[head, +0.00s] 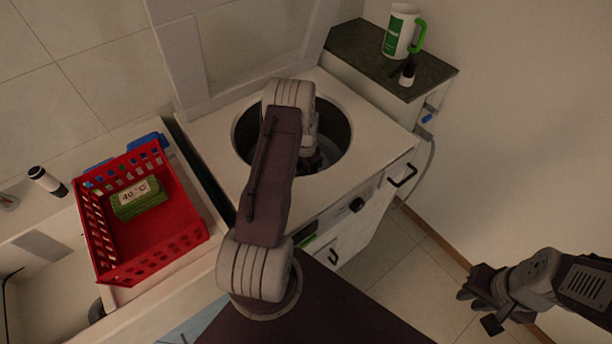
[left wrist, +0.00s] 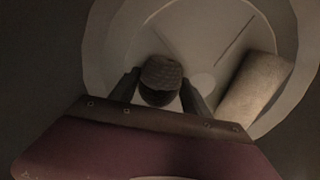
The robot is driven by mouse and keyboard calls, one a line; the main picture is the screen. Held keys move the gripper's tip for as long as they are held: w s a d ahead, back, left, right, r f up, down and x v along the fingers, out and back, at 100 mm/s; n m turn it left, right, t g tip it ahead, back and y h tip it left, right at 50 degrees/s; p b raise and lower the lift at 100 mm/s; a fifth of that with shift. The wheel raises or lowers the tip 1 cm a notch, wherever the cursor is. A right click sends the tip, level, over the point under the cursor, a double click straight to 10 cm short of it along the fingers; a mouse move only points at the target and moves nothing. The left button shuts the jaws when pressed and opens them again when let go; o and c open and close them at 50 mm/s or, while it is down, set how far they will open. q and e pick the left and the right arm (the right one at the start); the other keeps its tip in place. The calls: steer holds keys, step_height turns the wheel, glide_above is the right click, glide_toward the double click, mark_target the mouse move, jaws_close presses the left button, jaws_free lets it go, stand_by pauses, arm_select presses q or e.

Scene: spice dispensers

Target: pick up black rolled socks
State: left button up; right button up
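The black rolled socks (left wrist: 160,80) show in the left wrist view as a dark ribbed bundle inside the drum. My left gripper (left wrist: 160,76) is open, with one finger on each side of the socks. I cannot tell whether either finger touches them. In the head view my left arm reaches down into the round opening of the top-loading washer (head: 345,125) and hides the socks. My right gripper (head: 477,309) is open and empty over the floor at the lower right.
A beige roll (left wrist: 255,85) lies in the drum, right of the socks. The drum wall surrounds my left gripper. A white-green mug (head: 399,32) stands on the dark counter (head: 355,45).

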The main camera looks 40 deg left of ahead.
arm_select(q)
step_height(320, 180, up, 10)
steer(key=shift+p, duration=0.35)
steer(key=shift+c, duration=0.3)
